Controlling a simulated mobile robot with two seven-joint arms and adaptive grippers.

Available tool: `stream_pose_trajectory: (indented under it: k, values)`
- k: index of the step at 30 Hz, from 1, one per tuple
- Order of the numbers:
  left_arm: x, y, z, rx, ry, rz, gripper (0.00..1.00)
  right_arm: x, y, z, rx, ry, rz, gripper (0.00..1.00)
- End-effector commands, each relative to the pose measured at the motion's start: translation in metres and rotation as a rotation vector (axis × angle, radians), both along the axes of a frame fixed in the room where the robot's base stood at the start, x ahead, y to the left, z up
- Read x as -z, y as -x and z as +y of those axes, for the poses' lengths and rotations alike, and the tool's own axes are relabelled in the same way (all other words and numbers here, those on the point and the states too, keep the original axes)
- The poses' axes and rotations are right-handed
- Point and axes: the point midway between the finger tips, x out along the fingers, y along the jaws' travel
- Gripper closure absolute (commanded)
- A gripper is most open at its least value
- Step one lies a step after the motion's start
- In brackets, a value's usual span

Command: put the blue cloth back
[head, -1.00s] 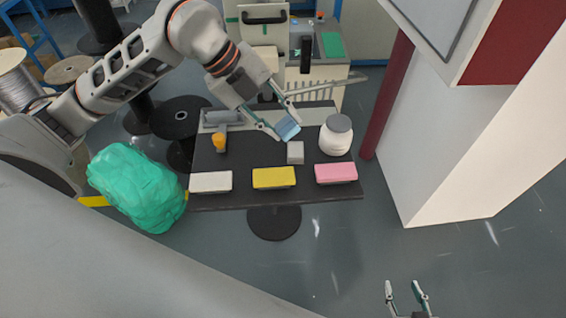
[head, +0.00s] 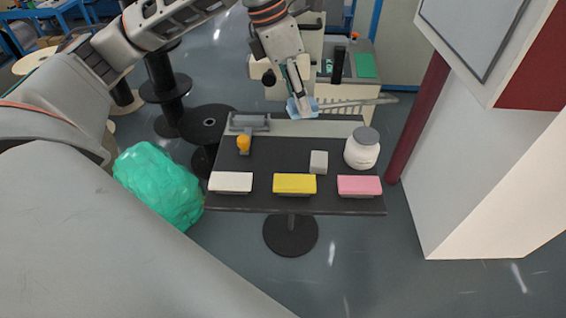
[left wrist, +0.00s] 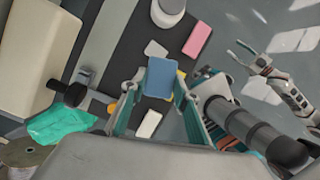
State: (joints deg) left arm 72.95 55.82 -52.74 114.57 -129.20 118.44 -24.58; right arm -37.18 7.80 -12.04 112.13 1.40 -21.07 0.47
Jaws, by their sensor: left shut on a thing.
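The blue cloth (head: 303,107) is a small light-blue block held in my left gripper (head: 300,100), above the far edge of the dark table (head: 300,155). In the left wrist view the blue cloth (left wrist: 161,77) sits between the two fingers of my left gripper (left wrist: 160,88), which is shut on it. My right gripper (left wrist: 241,53) shows in the left wrist view, open and empty, away from the table; it is outside the head view.
White (head: 230,181), yellow (head: 294,183) and pink (head: 359,185) blocks line the table's near edge. A grey block (head: 318,162), white jar (head: 361,149) and orange-topped tool (head: 243,144) stand behind them. A green bag (head: 160,185) lies left; a pillar (head: 488,190) stands right.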

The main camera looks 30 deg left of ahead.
Motion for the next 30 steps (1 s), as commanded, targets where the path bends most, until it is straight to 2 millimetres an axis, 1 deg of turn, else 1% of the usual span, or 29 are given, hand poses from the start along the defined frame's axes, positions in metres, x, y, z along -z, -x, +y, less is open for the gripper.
stream_pose_trajectory:
  k: [1, 6, 11, 14, 17, 21, 30]
  values:
    - [-0.002, -0.001, 0.013, 0.047, -0.002, -0.022, 0.87, 0.004, 0.0, 0.0, 0.0, 0.0, 0.0, 0.59]
    - [-0.012, -0.001, 0.039, 0.202, 0.002, -0.084, 0.87, 0.007, 0.0, 0.0, -0.001, -0.001, -0.002, 0.59]
    - [-0.017, 0.0, 0.051, 0.281, 0.008, -0.113, 0.87, 0.008, 0.0, 0.001, -0.002, -0.002, -0.003, 0.59]
    - [-0.011, 0.0, 0.054, 0.3, 0.009, -0.117, 0.87, 0.01, 0.0, 0.001, -0.003, -0.002, -0.002, 0.59]
    - [0.007, 0.001, 0.054, 0.304, 0.009, -0.116, 0.87, 0.013, 0.001, 0.001, -0.004, -0.002, 0.0, 0.59]
    - [0.043, 0.002, 0.054, 0.302, 0.01, -0.112, 0.87, 0.019, 0.002, 0.001, -0.004, -0.002, 0.004, 0.59]
    - [0.113, 0.001, 0.054, 0.302, 0.01, -0.115, 0.87, 0.029, 0.006, 0.001, -0.004, 0.0, 0.014, 0.59]
